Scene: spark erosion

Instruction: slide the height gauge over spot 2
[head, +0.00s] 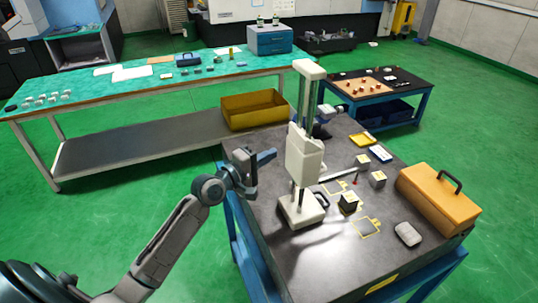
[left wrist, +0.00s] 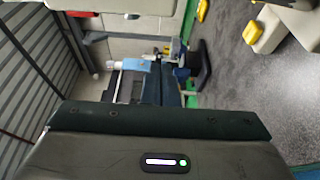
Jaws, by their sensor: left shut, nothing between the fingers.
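The height gauge (head: 303,155) is a tall cream-white column with a slider block and a thin arm pointing right. It stands upright on its base (head: 302,209) on the dark surface plate (head: 290,262). Yellow outlines mark spots on the plate, one (head: 367,227) at front right of the base and one (head: 336,187) behind it; I cannot read which is spot 2. My left gripper (head: 266,157) is shut and empty, left of the gauge and apart from it. My right gripper is not in view.
A grey rounded item (head: 408,234) and an orange toolbox (head: 440,196) occupy the right side. The plate's front left is clear. A green-topped bench (head: 130,88) stands behind.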

